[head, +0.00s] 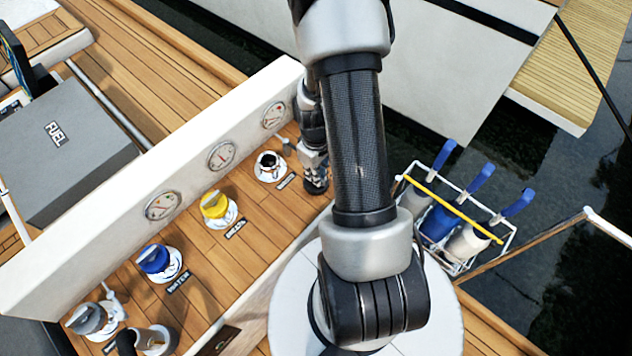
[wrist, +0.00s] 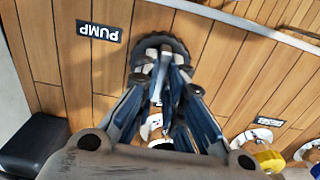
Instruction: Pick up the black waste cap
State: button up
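The black waste cap (wrist: 172,43) is a dark round disc with a ridged edge, at the fingertips in the wrist view. In the head view the cap (head: 317,188) shows as a black disc just below the fingers, right of the white deck fitting. My gripper (wrist: 160,68) points down at it, with its fingers drawn in on the cap's raised middle. The gripper (head: 315,168) is partly hidden behind my arm in the head view. The fingers cover part of the cap. I cannot tell whether it touches the deck.
A white fitting (head: 260,174) with a dark centre is left of my gripper. The yellow cap (head: 214,204), blue cap (head: 153,258) and grey cap (head: 88,318) line the deck. A white gauge panel (head: 190,165) stands behind. A wire basket (head: 462,268) with blue-handled items is right.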

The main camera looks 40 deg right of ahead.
grip_shut()
dwell(0.4)
jog(key=shift+r, duration=0.25)
notch_tip(320, 180, up, 22)
jog(key=p, duration=0.9)
jog(key=shift+r, duration=0.25)
